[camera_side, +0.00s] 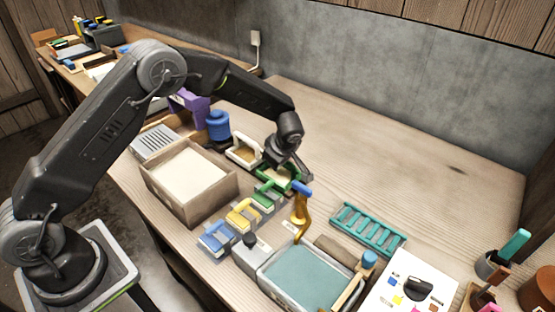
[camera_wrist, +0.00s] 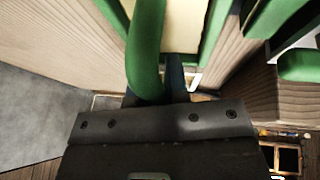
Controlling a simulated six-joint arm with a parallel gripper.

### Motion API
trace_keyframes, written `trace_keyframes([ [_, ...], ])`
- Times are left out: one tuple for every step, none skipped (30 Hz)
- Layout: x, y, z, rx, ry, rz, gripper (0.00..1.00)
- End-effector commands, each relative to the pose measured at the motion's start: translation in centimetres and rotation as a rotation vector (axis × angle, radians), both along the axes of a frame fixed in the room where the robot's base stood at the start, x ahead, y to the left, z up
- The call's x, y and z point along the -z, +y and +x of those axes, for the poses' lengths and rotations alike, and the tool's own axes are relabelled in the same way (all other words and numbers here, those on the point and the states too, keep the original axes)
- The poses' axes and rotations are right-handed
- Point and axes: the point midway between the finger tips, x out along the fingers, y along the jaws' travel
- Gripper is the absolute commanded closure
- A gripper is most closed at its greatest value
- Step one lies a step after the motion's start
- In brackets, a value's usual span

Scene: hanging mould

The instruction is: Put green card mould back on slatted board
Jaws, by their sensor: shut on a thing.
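The green card mould (camera_side: 266,172) is a green frame with a pale panel, in the middle of the side view. My gripper (camera_side: 297,168) is shut on its green handle (camera_wrist: 146,50), which fills the upper middle of the wrist view. My arm hides part of the mould in the side view, and I cannot tell whether it is clear of the table. The teal slatted board (camera_side: 367,231) lies flat on the table to the right of my gripper, with nothing on it.
Another green mould (camera_side: 268,197), a yellow mould (camera_side: 243,213) and a blue mould (camera_side: 215,240) stand in a row in front. A teal-filled tub (camera_side: 308,278) is in front. The back right table is clear.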

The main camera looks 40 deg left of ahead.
Motion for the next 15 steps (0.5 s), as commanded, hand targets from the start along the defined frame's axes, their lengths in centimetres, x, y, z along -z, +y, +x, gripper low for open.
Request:
trace_keyframes([
  [0.07, 0.0, 0.01, 0.0, 0.0, 0.0, 1.0],
  [0.09, -0.01, 0.03, 0.0, -0.001, 0.0, 1.0],
  [0.06, 0.0, 0.02, 0.0, -0.001, 0.0, 1.0],
  [0.06, 0.0, 0.02, 0.0, -0.001, 0.0, 1.0],
  [0.07, 0.0, 0.02, 0.0, -0.001, 0.0, 1.0],
  [0.07, 0.0, 0.02, 0.0, -0.001, 0.0, 1.0],
  [0.07, 0.0, 0.01, 0.0, -0.001, 0.0, 1.0],
  [0.08, -0.01, 0.02, 0.0, -0.001, 0.0, 0.84],
  [0.08, -0.01, 0.02, 0.0, -0.001, 0.0, 0.8],
  [0.08, -0.01, 0.02, 0.0, 0.0, 0.0, 0.77],
  [0.08, -0.01, 0.02, 0.0, 0.0, 0.0, 0.74],
  [0.08, -0.01, 0.02, 0.0, 0.0, 0.0, 0.71],
  [0.08, -0.01, 0.02, 0.0, 0.0, 0.0, 0.68],
  [0.08, -0.01, 0.01, 0.0, 0.0, 0.0, 0.65],
  [0.08, -0.01, 0.01, 0.0, 0.0, 0.0, 0.61],
])
